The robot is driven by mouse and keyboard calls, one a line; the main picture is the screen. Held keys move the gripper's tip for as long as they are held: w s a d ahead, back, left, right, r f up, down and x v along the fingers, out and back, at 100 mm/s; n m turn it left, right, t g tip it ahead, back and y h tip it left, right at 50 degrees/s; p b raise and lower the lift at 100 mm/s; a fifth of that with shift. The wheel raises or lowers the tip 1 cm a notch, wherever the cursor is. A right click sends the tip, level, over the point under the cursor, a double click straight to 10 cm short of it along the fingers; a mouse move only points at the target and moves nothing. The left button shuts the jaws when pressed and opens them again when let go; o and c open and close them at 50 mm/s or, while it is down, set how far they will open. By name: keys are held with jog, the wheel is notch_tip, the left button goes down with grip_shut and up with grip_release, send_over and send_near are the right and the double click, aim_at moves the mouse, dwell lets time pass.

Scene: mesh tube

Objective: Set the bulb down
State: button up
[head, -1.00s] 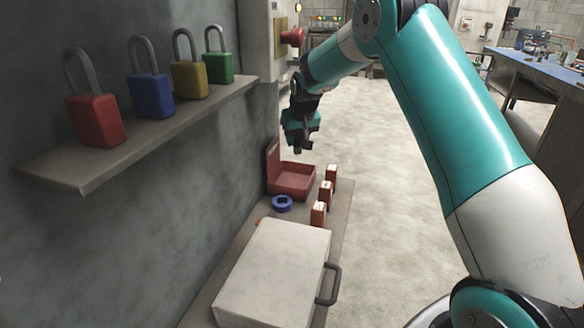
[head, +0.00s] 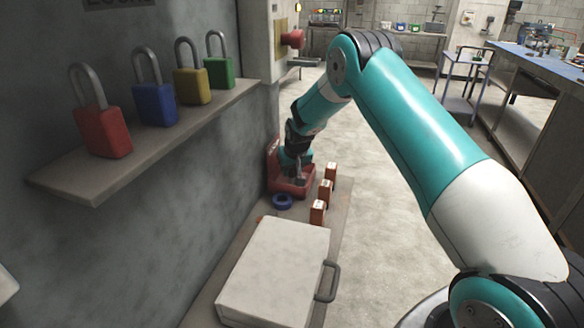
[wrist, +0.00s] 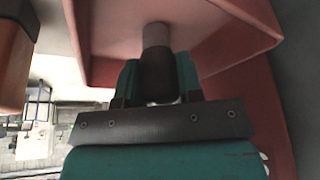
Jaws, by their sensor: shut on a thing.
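My gripper (head: 298,174) is low at the open red box (head: 277,186) in the head view, its fingers in front of or inside the box; depth is hard to tell there. In the wrist view my gripper (wrist: 158,80) is shut on the bulb (wrist: 156,36). The bulb shows as a dark body between the teal fingers with a pale grey cylindrical end. That end is in front of the red box (wrist: 235,55), inside its outline. Whether the bulb touches the box floor cannot be told. The bulb is too small to make out in the head view.
A blue ring (head: 282,201) lies just in front of the box. Several orange blocks (head: 325,191) stand to its right. A white case (head: 275,268) lies nearer on the same bench. A wall shelf (head: 95,182) with several padlocks is at the left.

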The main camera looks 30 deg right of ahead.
jog(key=shift+f, duration=0.25)
jog(key=o, duration=0.9)
jog(key=shift+r, duration=0.1)
jog(key=shift+r, duration=0.1)
jog(key=d+b+v, duration=0.1)
jog(key=v, duration=1.1)
jog(key=s+a+r+n+y, duration=0.2)
jog(key=s+a+r, duration=0.4)
jog(key=s+a, duration=0.3)
jog(key=s+a+r+n+g+y, duration=0.1)
jog(key=s+a, duration=0.3)
jog(key=s, duration=0.6)
jog(key=s+a+r+n+g+y, duration=0.1)
jog(key=s+a+r+n+g, duration=0.1)
jog(key=s, duration=0.8)
jog(key=s+a+r+n+g+y, duration=0.1)
jog(key=s+a+n, duration=0.3)
jog(key=s, duration=0.6)
jog(key=shift+s+a+r+g, duration=0.3)
jog(key=shift+a+r, duration=0.5)
jog(key=shift+a, duration=0.45)
